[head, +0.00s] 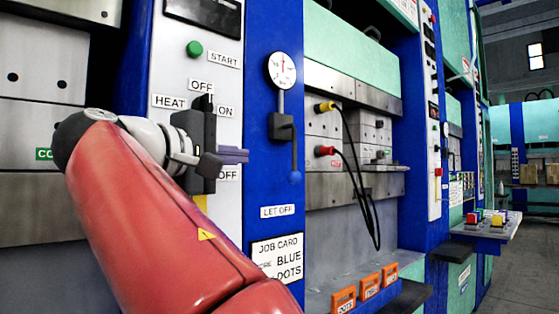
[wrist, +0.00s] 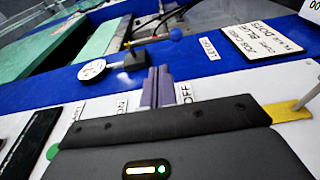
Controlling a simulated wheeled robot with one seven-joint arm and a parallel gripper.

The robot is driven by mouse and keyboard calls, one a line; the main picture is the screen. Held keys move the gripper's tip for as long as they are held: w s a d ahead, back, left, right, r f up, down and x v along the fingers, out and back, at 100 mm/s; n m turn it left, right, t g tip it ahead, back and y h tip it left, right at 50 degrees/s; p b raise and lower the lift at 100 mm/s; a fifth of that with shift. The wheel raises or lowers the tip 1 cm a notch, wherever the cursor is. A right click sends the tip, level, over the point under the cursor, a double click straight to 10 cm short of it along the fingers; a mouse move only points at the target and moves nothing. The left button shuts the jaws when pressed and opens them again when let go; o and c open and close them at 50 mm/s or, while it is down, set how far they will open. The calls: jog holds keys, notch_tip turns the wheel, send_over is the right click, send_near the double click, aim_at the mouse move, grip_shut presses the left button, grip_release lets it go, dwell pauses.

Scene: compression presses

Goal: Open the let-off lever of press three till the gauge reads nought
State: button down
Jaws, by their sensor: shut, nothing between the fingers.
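A round white gauge (head: 282,69) is on the blue post of the press, with a red mark at its top; its reading is too small to tell. Below it is the let-off lever: a dark block (head: 283,127) with a rod hanging down to a blue ball knob (head: 294,177). The "LET OFF" label (head: 278,211) is beneath. In the wrist view the gauge (wrist: 92,69), ball (wrist: 176,34) and label (wrist: 209,49) lie beyond my fingers. My gripper (head: 246,156) is shut and empty, left of the lever and apart from it; its fingers (wrist: 158,72) are purple. No press number is readable.
A white panel carries a green START button (head: 194,48) and a HEAT switch area, partly hidden by my gripper. A job card (head: 278,258) is below the lever.

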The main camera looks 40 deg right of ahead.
aim_at(293, 161)
jog(key=shift+d, duration=0.1)
jog(key=p+x, duration=0.1)
jog(key=x, duration=1.3)
jog(key=shift+f, duration=0.1)
jog(key=shift+f, duration=0.1)
